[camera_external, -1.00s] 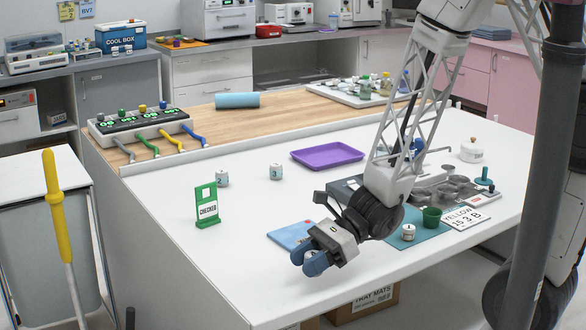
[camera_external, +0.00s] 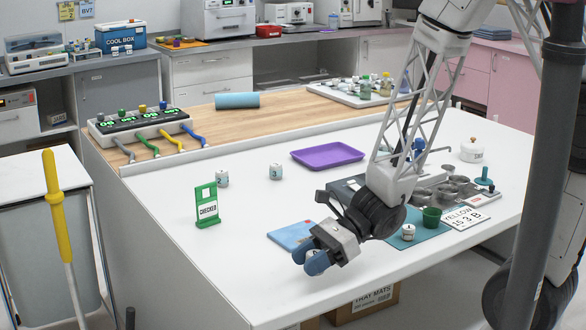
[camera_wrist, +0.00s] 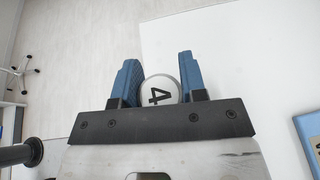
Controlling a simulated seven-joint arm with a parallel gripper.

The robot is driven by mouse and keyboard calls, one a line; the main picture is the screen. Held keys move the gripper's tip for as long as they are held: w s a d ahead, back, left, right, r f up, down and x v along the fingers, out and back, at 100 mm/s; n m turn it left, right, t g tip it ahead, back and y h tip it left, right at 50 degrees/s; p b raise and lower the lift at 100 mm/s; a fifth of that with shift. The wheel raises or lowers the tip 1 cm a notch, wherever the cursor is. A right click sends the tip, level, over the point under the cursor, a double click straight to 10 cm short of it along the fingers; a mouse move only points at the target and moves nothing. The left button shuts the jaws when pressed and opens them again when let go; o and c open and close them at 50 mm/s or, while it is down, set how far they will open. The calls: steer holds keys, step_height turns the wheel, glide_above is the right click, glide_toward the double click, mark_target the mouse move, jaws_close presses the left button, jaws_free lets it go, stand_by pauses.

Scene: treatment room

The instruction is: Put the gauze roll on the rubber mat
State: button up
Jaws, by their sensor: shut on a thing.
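My gripper (camera_external: 309,260) is low over the front edge area of the white table. Its blue fingers are shut on a white gauze roll with a black 4 on its round end, seen between the fingers in the wrist view (camera_wrist: 158,90). In the external view the fingers hide most of this roll. The teal rubber mat (camera_external: 400,243) lies to the right, behind my wrist, partly hidden by it. A similar small white roll (camera_external: 408,232) and a green cup (camera_external: 431,217) stand on the mat.
Similar white rolls marked 2 (camera_external: 222,179) and 3 (camera_external: 276,172) stand farther back.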

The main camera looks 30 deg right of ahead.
steer(key=w+d+m+t+h, duration=0.1)
steer(key=d+m+t, duration=0.1)
steer(key=d, duration=0.3)
steer(key=w+d+m+t, duration=0.1)
steer(key=d+m+t, duration=0.1)
steer(key=d, duration=0.3)
steer(key=w+d+r+m+t+h, duration=0.1)
steer(key=w+d+m+t, duration=0.1)
steer(key=d, duration=0.3)
steer(key=shift+t+h, duration=0.3)
steer(key=shift+t, duration=0.4)
steer(key=d+m+t+h, duration=0.1)
steer(key=d+m+h, duration=0.1)
steer(key=d, duration=0.3)
steer(key=s+d+m+t+h, duration=0.1)
steer(key=d+m+t+h, duration=0.1)
steer(key=d, duration=0.3)
steer(key=s+d+m+t+h, duration=0.1)
steer(key=d+m+h, duration=0.1)
steer(key=d, duration=0.3)
steer(key=shift+s+d+f+m+t+h, duration=0.15)
steer(key=shift+s+d+m+t+h, duration=0.2)
steer(key=shift+m, duration=0.45)
steer(key=shift+s+d+m+h, duration=0.2)
steer(key=shift+d+h, duration=0.1)
steer(key=shift+d, duration=0.15)
steer(key=shift+s+d+m+h, duration=0.1)
steer(key=shift+d+m+h, duration=0.15)
steer(key=shift+d, duration=0.15)
